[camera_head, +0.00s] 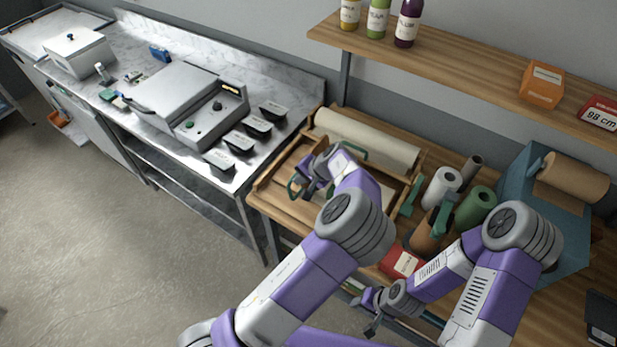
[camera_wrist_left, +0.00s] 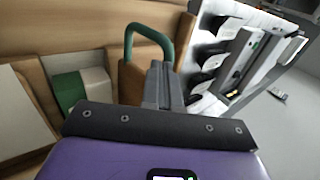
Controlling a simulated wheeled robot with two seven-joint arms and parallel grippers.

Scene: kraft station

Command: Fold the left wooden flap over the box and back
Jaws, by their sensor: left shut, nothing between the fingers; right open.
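The wooden box (camera_head: 262,184) lies on the wooden bench, with wooden panels and green handles. A green loop handle (camera_head: 291,187) shows at its left side, beside my left gripper (camera_head: 298,188). In the left wrist view this green handle (camera_wrist_left: 131,40) stands on a wooden panel (camera_wrist_left: 131,80), which I take to be the left flap. My left gripper's fingers (camera_wrist_left: 163,85) are shut, empty, and just in front of the handle; I cannot tell if they touch it. My arm hides much of the box. My right gripper (camera_head: 369,312) is open and empty, low at the bench's front edge.
A paper roll (camera_head: 368,138) lies behind the box. White (camera_head: 440,188) and green (camera_head: 475,207) rolls stand right of it, near a blue-grey dispenser (camera_head: 540,195). A steel counter (camera_head: 205,105) with black trays stands to the left. A shelf (camera_head: 470,72) hangs above.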

